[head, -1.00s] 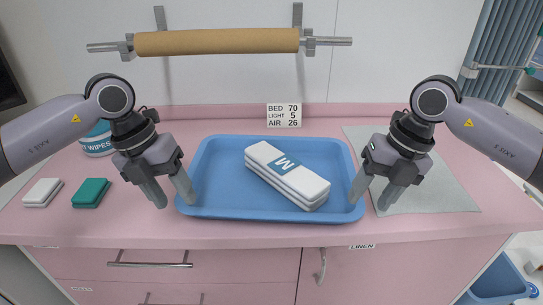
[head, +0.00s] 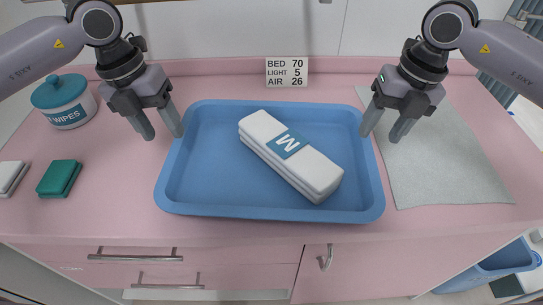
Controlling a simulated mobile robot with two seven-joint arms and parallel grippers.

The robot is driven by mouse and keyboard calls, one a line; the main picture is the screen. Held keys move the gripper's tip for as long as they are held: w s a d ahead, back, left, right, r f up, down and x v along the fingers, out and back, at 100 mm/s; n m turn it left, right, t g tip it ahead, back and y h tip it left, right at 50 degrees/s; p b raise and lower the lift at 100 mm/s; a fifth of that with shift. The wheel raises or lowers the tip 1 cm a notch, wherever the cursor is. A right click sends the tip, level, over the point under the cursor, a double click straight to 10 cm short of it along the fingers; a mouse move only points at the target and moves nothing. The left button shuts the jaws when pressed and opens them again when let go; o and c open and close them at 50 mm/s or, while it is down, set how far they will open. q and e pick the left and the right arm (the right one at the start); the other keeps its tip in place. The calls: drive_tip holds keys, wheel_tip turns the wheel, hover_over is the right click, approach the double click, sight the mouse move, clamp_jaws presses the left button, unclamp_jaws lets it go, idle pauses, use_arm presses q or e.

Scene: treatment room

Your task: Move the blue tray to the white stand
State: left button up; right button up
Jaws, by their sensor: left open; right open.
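The blue tray (head: 215,200) lies on the pink counter in the middle of the head view. A white folded pack with a blue band marked M (head: 285,155) lies in it at a slant. My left gripper (head: 165,128) is open and empty at the tray's left edge, with its right finger close to the rim. My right gripper (head: 387,130) is open and empty at the tray's right edge, with its left finger close to the rim. I cannot tell whether either finger touches the tray. No white stand shows in this view.
A grey-green mat (head: 445,165) lies right of the tray. A teal-lidded wipes tub (head: 63,103), a green block (head: 59,178) and a white block (head: 11,176) are on the left. A sign (head: 286,72) stands behind the tray. A blue bin (head: 490,268) is on the floor at right.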

sight(175, 149)
use_arm(q)
drive_tip(key=shift+d+f, duration=0.2)
drive_tip(key=shift+f, duration=0.95)
drive_tip(key=shift+d+f, duration=0.2)
drive_tip(key=shift+f, duration=1)
drive_tip(key=shift+d+f, duration=0.2)
drive_tip(key=shift+f, duration=0.95)
use_arm(e)
drive_tip(key=shift+w+a+f, duration=0.1)
drive_tip(key=shift+a+f, duration=0.1)
drive_tip(key=shift+f, duration=0.95)
drive_tip(key=shift+s+a+f, duration=0.1)
drive_tip(key=shift+a+f, duration=0.1)
drive_tip(key=shift+f, duration=1)
drive_tip(key=shift+w+a+f, duration=0.1)
drive_tip(key=shift+a+f, duration=0.1)
drive_tip(key=shift+f, duration=0.95)
use_arm(q)
clamp_jaws()
use_arm(e)
clamp_jaws()
use_arm(q)
drive_tip(key=shift+r, duration=0.1)
